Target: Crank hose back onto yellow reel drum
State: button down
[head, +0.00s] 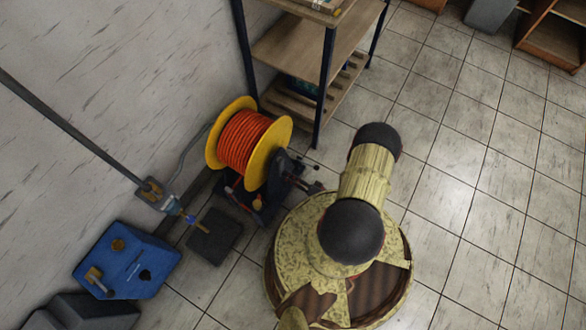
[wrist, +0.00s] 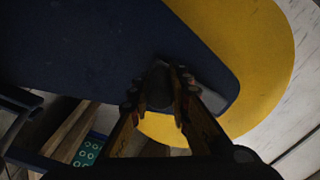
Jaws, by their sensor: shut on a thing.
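The yellow reel drum (head: 277,155) stands on the floor by the wall, with orange-red hose (head: 245,143) wound between its two flanges. A dark stand and crank side faces my arm. In the wrist view the yellow flange (wrist: 270,60) lies behind a wide dark-blue plate (wrist: 90,45). My gripper (head: 303,178) is at the reel's right side, partly hidden by my own arm. In the wrist view its fingers (wrist: 160,90) close around a small dark knob, which looks like the crank handle (wrist: 159,84). The knob is mostly hidden between the fingers.
A shelf unit (head: 327,75) stands close behind the reel. A blue box (head: 127,262) and a dark block (head: 215,237) sit on the floor at left, near a wall pipe (head: 75,133). Tiled floor (head: 480,170) is clear at right.

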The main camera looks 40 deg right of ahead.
dwell(0.3)
jog(key=c, duration=1.8)
grip_release()
jog(key=shift+o, duration=0.7)
jog(key=shift+s, duration=0.1)
jog(key=v, duration=0.7)
jog(key=shift+s, duration=0.15)
jog(key=shift+d+r, duration=0.1)
jog(key=shift+d, duration=0.05)
